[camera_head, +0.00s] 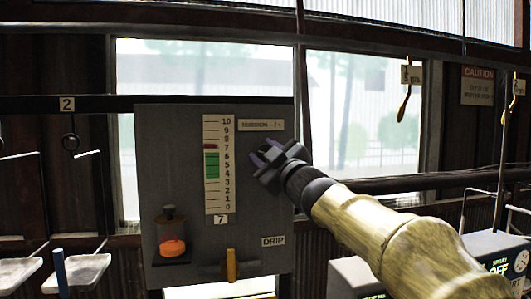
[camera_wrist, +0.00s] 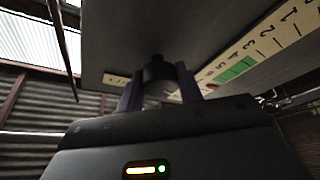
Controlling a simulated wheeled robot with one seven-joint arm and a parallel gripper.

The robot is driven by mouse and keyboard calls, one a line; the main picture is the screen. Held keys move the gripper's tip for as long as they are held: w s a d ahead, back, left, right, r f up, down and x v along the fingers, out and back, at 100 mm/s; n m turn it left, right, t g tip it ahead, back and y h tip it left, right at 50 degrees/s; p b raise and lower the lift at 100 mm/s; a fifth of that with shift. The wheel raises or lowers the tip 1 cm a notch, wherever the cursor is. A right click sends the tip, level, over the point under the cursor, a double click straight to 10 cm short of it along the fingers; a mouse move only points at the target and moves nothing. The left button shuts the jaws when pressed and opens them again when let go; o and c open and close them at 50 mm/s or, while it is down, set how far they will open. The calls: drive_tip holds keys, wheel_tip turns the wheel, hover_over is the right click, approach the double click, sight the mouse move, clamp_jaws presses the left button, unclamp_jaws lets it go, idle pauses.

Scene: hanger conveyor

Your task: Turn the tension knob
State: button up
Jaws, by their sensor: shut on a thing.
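The grey panel (camera_head: 150,130) stands in front of the windows. Its upright scale (camera_head: 212,195) runs from 0 to 10 with a green band, and a small red mark sits near 7, just above the band. The label at its upper right (camera_head: 261,125) appears to read "TENSION". My gripper (camera_head: 264,156) is at the panel's right side, below this label. In the wrist view its purple fingers (camera_wrist: 158,92) are closed on either side of the dark round tension knob (camera_wrist: 157,70), which sticks out from the panel. The head view hides the knob behind my gripper.
Lower on the panel are a jar with orange liquid (camera_head: 172,240), an orange-brown lever (camera_head: 232,264) and a "DRIP" label (camera_head: 273,241). White trays (camera_head: 84,270) hang at left. A dark rail (camera_head: 430,181) runs at right, above a box marked "OFF" (camera_head: 497,262).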

drive_tip(key=o, duration=1)
drive_tip(key=shift+a, duration=0.1)
drive_tip(key=b+v, duration=0.5)
drive_tip(key=v, duration=1.2)
drive_tip(key=shift+s+b, duration=0.2)
drive_tip(key=shift+b, duration=0.2)
drive_tip(key=shift+w+d, duration=0.1)
drive_tip(key=shift+d, duration=0.15)
